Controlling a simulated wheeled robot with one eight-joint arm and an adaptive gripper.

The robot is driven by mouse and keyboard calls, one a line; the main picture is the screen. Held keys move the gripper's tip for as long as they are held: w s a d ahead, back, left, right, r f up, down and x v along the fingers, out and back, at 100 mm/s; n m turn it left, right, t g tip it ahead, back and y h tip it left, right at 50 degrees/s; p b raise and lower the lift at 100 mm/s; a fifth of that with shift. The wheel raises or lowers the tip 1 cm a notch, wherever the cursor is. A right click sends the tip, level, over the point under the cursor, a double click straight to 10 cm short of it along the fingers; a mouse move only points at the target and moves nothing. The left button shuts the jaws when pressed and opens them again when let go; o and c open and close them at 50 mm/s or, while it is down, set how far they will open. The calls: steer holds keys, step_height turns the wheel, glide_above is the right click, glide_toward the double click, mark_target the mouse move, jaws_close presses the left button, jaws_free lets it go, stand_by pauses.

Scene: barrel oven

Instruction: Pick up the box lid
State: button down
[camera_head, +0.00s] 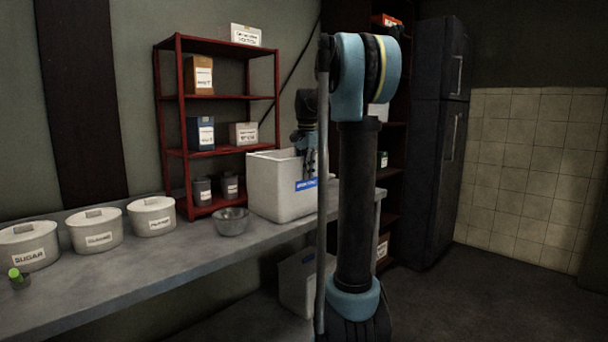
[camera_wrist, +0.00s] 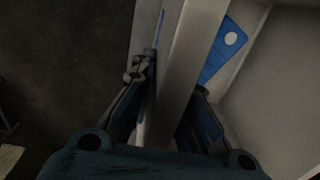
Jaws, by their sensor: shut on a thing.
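A white box (camera_head: 278,190) with a blue label stands on the grey counter, and its top looks open. My gripper (camera_head: 306,160) points down at the box's right side. In the wrist view, my gripper (camera_wrist: 172,98) has one finger on each side of a pale upright edge (camera_wrist: 190,70) and is shut on it. This edge looks like the box's wall; I cannot tell whether a lid is part of it. No separate lid can be made out.
A metal bowl (camera_head: 232,222) and several white canisters (camera_head: 152,217) stand on the counter (camera_head: 150,265) left of the box. A red shelf (camera_head: 220,97) is behind. Another white box (camera_head: 297,285) is below the counter. A dark fridge (camera_head: 430,140) stands right.

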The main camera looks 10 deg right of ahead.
steer(key=c, duration=1.6)
jaws_free()
steer(key=shift+o, duration=0.2)
step_height(320, 180, up, 12)
steer(key=shift+s+r, duration=0.1)
steer(key=s+f+n, duration=0.2)
steer(key=s+f, duration=0.5)
steer(key=s, duration=0.3)
steer(key=s+f+n+t, duration=0.1)
steer(key=s+f+n, duration=0.2)
steer(key=s+f, duration=0.4)
steer(key=s, duration=0.3)
steer(key=shift+f+n, duration=0.3)
steer(key=shift+f, duration=0.1)
steer(key=shift+o, duration=0.2)
steer(key=s+f+n, duration=0.2)
steer(key=s+f, duration=0.7)
steer(key=f, duration=0.2)
steer(key=s+f+n+t, duration=0.1)
steer(key=s+f+n, duration=0.2)
steer(key=s+f, duration=0.5)
step_height(320, 180, down, 4)
steer(key=shift+s+f, duration=0.1)
steer(key=shift+s, duration=0.25)
